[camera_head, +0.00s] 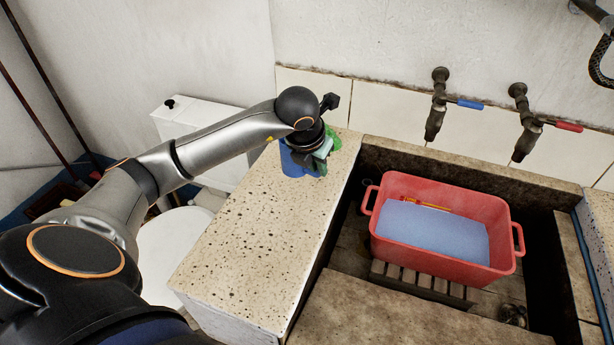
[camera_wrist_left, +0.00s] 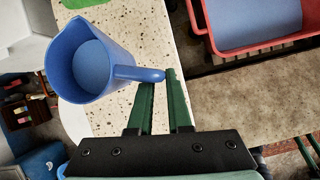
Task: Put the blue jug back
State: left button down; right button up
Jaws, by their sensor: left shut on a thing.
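The blue jug (camera_head: 298,163) is at the far end of the speckled stone ledge, partly hidden by my left gripper (camera_head: 322,160). In the left wrist view, the jug (camera_wrist_left: 78,82) shows its open top, with light blue inside and the handle pointing right. My left gripper (camera_wrist_left: 160,80) is shut on the handle near its end. I cannot tell whether the jug touches the ledge. Green finger-like bars, seemingly my right gripper (camera_wrist_left: 307,152), show at the lower right edge of the wrist view. The head view does not show it.
A green item (camera_head: 332,137) lies behind the jug on the ledge (camera_head: 250,240). A red tub (camera_head: 390,262) with light blue contents stands in the trough to the right. Two taps (camera_head: 436,108) hang above. The ledge's near part is clear. A toilet (camera_head: 170,250) stands left.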

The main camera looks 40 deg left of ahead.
aim_at(309, 172)
pick_arm(q)
jog(key=a+f, duration=0.1)
jog(key=w+a+f, duration=0.1)
jog(key=f, duration=0.1)
jog(key=w+a+f, duration=0.1)
jog(key=f, duration=0.1)
jog(key=shift+a, duration=0.3)
jog(key=shift+w+a+f, duration=0.1)
jog(key=shift+a+f, duration=0.1)
jog(key=shift+f, duration=1.65)
jog(key=shift+f, duration=0.2)
jog(key=c, duration=0.8)
grip_release()
jog(key=shift+c, duration=0.2)
jog(key=shift+r, duration=0.15)
jog(key=shift+r, duration=0.3)
jog(key=v, duration=1.1)
jog(key=shift+s+r, duration=0.2)
jog(key=shift+s, duration=0.1)
